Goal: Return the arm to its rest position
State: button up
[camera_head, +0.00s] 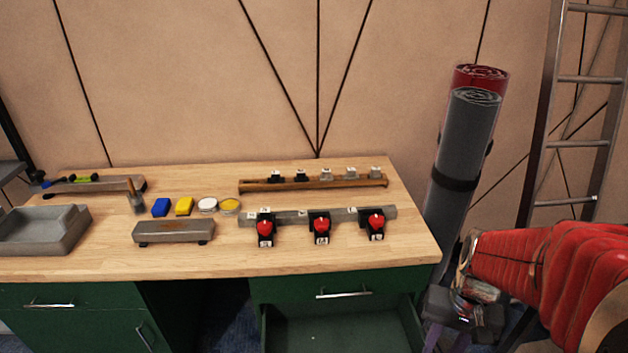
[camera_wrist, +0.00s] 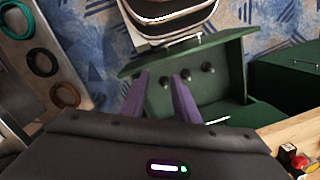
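My red arm (camera_head: 545,270) reaches in from the right edge of the head view, beside the right end of the workbench (camera_head: 415,225). My gripper (camera_head: 432,335) hangs low there, its purple fingers partly cut off by the bottom edge. In the wrist view, the two purple fingers of my gripper (camera_wrist: 160,75) stand apart with nothing between them. The gripper is open and empty. An open green drawer (camera_wrist: 232,62) with three dark round things in it lies beyond the fingers in the wrist view.
Rolled mats (camera_head: 465,150) and a ladder (camera_head: 545,110) stand close behind my arm. The bench's open drawer (camera_head: 340,330) juts out left of my gripper. Red switches (camera_head: 320,225), a grey tray (camera_head: 40,230) and small blocks are on the bench.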

jog(key=a+r+n+t, duration=0.5)
jog(key=a+r, duration=0.7)
jog(key=r, duration=0.3)
jog(key=shift+s+a+r+t+h, duration=0.2)
jog(key=shift+s+t+h, duration=0.15)
jog(key=shift+t, duration=0.25)
